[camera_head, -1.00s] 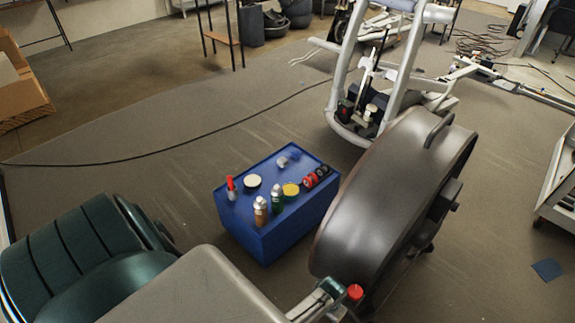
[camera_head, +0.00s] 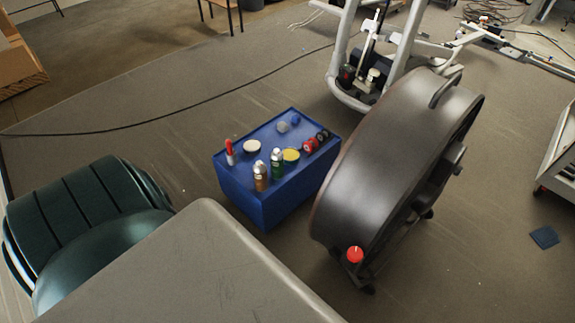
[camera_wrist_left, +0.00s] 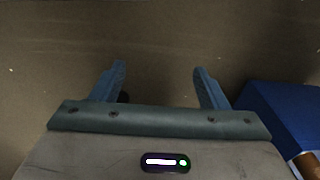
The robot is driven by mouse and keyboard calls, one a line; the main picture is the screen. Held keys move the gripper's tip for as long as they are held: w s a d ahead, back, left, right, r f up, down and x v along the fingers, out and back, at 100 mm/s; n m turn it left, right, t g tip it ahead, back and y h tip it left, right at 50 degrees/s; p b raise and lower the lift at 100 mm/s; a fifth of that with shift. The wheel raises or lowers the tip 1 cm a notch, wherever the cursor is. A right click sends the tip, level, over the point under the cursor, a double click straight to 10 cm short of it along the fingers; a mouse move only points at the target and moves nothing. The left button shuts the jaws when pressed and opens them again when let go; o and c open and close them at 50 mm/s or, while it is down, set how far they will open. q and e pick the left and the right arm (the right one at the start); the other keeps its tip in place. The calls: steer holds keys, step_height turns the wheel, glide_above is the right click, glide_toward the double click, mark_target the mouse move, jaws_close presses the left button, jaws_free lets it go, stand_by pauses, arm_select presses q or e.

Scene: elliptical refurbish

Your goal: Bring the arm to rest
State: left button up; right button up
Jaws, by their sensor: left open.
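My left gripper (camera_wrist_left: 158,84) shows in the left wrist view, open and with nothing between its two blue-grey fingers. It is above a plain brown-grey surface that looks like floor. The blue box (camera_wrist_left: 285,112) is to its right in that view. In the head view my grey arm link (camera_head: 190,275) and dark green arm part (camera_head: 85,215) fill the lower left, and the left gripper's fingers do not show. My right gripper is in neither view.
The blue box (camera_head: 237,198) carries spray cans, lids and tape rolls on top. A grey elliptical frame (camera_head: 345,60) is behind. A black cable (camera_head: 170,107) crosses the floor.

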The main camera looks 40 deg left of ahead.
arm_select(q)
steer(key=shift+s+a+f, duration=0.15)
steer(key=shift+s+f, duration=0.25)
steer(key=shift+s, duration=0.05)
stand_by(0.3)
steer(key=s+a+f, duration=0.3)
steer(key=s+a, duration=0.1)
steer(key=s, duration=0.6)
steer(key=s+a+f, duration=0.4)
steer(key=s, duration=0.7)
steer(key=shift+y, duration=0.3)
